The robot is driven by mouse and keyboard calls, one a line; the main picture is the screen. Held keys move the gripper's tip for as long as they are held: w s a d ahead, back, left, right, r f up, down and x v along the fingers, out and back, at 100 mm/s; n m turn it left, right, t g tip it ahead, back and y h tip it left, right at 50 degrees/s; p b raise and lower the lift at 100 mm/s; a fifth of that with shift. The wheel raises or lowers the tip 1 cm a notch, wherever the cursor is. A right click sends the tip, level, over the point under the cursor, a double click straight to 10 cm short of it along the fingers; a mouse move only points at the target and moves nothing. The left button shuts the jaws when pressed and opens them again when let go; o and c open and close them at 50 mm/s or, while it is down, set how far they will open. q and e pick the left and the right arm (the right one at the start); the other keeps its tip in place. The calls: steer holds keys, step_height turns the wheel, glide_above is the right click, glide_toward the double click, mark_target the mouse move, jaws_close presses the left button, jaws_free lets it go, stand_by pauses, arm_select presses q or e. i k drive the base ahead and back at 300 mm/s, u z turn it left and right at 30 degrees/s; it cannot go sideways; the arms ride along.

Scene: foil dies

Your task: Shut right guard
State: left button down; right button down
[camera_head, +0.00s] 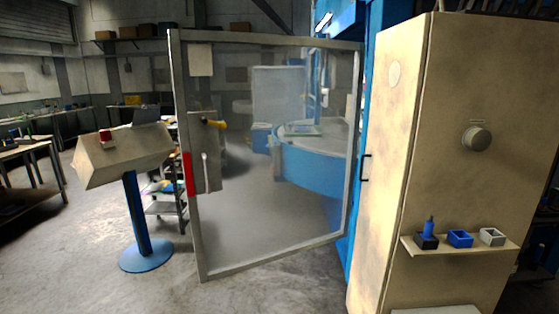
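The guard (352,135) is a grey-framed door with a clear panel, standing swung out from the blue machine (325,175) on its right-hand side. Its free edge on the left carries a latch plate with a yellow knob, a vertical handle (208,171) and a red strip (188,174). The machine's round blue table shows through the panel. I see only this one guard, and cannot tell whether it is the right one. Neither of my grippers is in view.
A beige cabinet (390,200) with a dial (476,138) and a small shelf (460,248) of little bins stands close on the right. A control console (125,155) with a red button stands left on a blue post. The concrete floor in front is clear.

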mark_target(198, 142)
steer(key=u, duration=0.1)
steer(key=i, duration=1.9)
steer(key=u, duration=0.65)
